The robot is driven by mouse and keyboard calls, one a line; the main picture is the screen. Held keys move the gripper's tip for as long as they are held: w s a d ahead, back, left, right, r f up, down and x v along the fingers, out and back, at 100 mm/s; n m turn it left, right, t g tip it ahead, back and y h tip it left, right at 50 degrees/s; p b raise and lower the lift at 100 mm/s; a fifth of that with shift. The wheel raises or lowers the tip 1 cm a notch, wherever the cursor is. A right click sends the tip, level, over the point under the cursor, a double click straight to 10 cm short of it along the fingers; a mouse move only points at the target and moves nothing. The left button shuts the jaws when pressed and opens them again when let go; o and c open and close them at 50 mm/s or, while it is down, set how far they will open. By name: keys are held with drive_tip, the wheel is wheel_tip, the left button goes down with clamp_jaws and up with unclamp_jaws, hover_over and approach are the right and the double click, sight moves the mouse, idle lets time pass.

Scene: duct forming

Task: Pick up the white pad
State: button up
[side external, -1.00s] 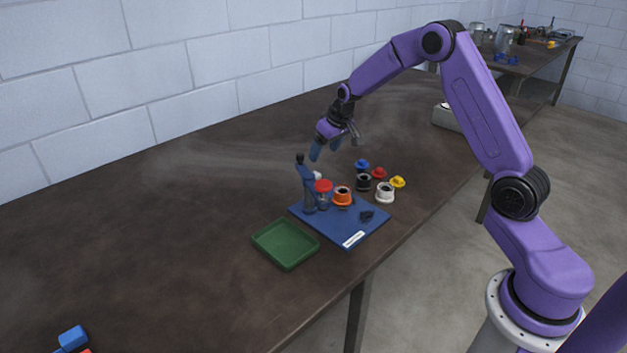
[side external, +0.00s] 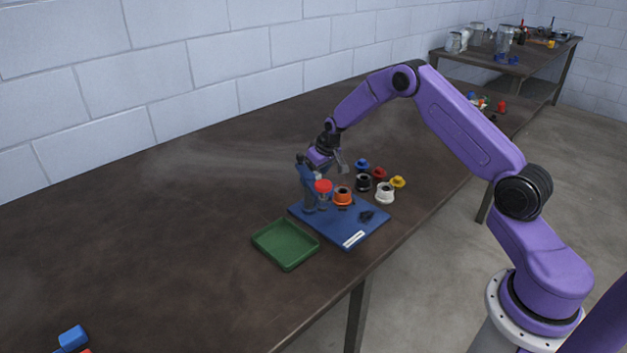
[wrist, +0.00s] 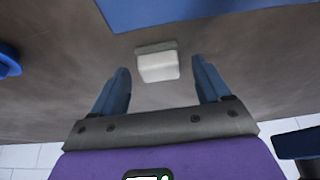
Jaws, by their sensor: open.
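The white pad (wrist: 158,66) shows in the wrist view as a small pale block on the brown table. It lies ahead of and between my two blue fingers, apart from both. My gripper (wrist: 162,82) is open and empty. In the side view my gripper (side external: 328,170) is low over the table, just behind the blue press stand (side external: 308,188). There the pad is mostly hidden by the gripper and the stand; only a small pale bit shows by the fingers.
The blue base plate (side external: 345,228) carries the stand, a red-topped part (side external: 323,187) and an orange ring (side external: 343,196). A white ring (side external: 385,192), black ring (side external: 363,182) and coloured caps stand to the right. A green tray (side external: 285,245) lies in front.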

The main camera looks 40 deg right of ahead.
drive_tip(key=shift+w+f, duration=0.1)
drive_tip(key=shift+f, duration=0.1)
drive_tip(key=shift+c, duration=0.3)
drive_tip(key=c, duration=1.1)
